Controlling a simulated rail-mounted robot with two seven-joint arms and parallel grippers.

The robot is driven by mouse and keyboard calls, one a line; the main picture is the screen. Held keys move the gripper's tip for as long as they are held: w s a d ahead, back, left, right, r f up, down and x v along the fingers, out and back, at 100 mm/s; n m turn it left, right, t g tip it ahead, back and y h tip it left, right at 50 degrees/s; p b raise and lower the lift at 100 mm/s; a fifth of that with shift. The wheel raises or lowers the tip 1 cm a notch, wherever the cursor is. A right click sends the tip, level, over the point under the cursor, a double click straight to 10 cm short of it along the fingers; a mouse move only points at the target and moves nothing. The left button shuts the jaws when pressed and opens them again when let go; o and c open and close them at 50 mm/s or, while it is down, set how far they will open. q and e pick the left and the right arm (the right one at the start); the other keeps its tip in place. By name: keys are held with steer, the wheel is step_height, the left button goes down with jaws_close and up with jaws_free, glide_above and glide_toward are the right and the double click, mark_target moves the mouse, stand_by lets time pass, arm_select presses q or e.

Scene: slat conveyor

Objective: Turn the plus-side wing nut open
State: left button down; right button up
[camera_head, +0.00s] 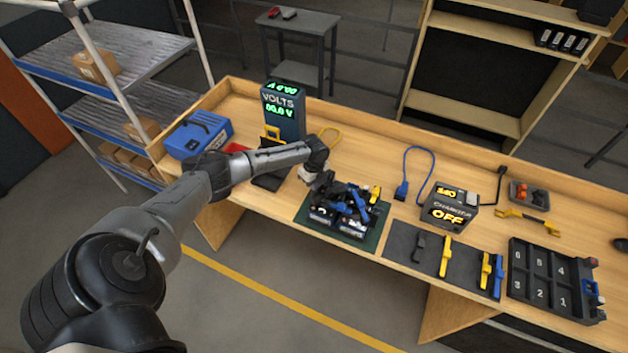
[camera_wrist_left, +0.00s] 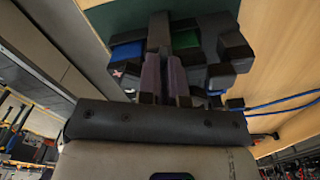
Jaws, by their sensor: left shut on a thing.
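A dark battery unit (camera_head: 350,203) with blue, yellow and black parts sits on a green mat (camera_head: 362,239) at the middle of the bench. My left gripper (camera_head: 318,184) reaches down to its left end. In the left wrist view, the two fingers of my left gripper (camera_wrist_left: 165,62) are close together against the dark parts of the unit (camera_wrist_left: 186,40). A small pinkish mark (camera_wrist_left: 118,73) shows just left of the fingers. The fingers are shut on the wing nut, which they mostly hide. My right gripper is not in view.
A voltmeter (camera_head: 284,110) and a blue case (camera_head: 198,135) stand at the back left. A charger box (camera_head: 449,207) reading OFF is to the right. A dark tool mat (camera_head: 402,243) and a numbered rack (camera_head: 545,284) lie at the front right.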

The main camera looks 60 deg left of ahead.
arm_select(q)
steer(key=n+p, duration=0.1)
steer(key=n, duration=0.2)
steer(key=shift+r, duration=0.1)
steer(key=shift+n+p, duration=0.35)
steer(key=shift+n, duration=0.45)
steer(key=c, duration=1.3)
jaws_free()
steer(key=shift+o, duration=0.2)
step_height(320, 180, up, 14)
steer(key=b, duration=0.1)
steer(key=shift+b, duration=0.4)
